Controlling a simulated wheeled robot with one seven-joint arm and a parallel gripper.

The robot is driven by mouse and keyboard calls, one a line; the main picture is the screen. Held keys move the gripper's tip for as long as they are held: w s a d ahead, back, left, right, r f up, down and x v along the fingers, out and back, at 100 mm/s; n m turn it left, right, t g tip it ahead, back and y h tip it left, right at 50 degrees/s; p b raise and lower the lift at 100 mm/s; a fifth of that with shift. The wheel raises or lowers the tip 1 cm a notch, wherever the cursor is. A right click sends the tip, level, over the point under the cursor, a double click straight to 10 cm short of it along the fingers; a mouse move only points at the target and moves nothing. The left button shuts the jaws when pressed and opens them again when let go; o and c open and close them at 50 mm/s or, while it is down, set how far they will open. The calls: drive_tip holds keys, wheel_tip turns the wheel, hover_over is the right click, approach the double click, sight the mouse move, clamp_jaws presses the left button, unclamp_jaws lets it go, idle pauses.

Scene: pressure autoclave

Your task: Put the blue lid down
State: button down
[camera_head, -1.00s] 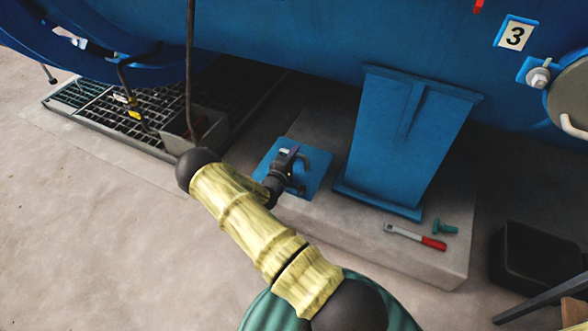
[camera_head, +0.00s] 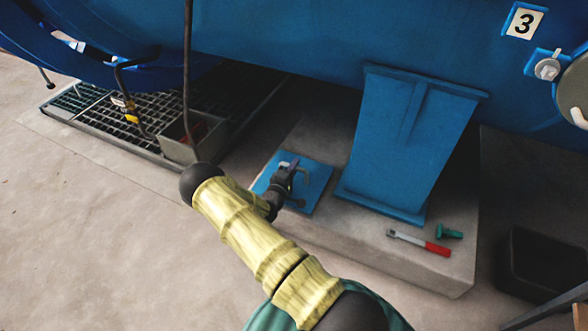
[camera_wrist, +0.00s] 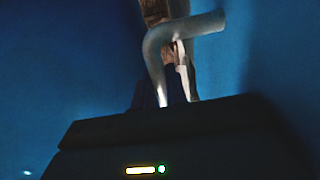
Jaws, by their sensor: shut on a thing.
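The blue lid (camera_head: 318,184) is a square plate with a grey bent-bar handle. In the head view it is low over the front left part of the concrete plinth, left of the blue support leg. I cannot tell whether its underside touches the concrete. My gripper (camera_head: 288,170) is shut on the handle. In the wrist view the lid (camera_wrist: 62,70) fills the background, and the handle (camera_wrist: 157,60) runs between the fingers of my gripper (camera_wrist: 178,62). My wrist hides part of the lid's near left side.
The blue support leg (camera_head: 405,140) stands close to the lid's right. A red-handled tool (camera_head: 418,242) and a green bolt-like piece (camera_head: 450,232) lie on the plinth (camera_head: 400,268). A floor grating (camera_head: 85,105) and grey box (camera_head: 195,145) are left. A black bin (camera_head: 540,270) is right.

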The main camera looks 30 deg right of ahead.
drive_tip(key=c, duration=1.8)
unclamp_jaws()
drive_tip(key=shift+f, duration=0.15)
drive_tip(key=o, duration=0.4)
drive_tip(key=shift+a+r, duration=0.15)
drive_tip(key=shift+r, duration=0.1)
drive_tip(key=p+v, duration=0.5)
drive_tip(key=v, duration=0.6)
drive_tip(key=shift+s+a, duration=0.3)
drive_tip(key=shift+w, duration=0.1)
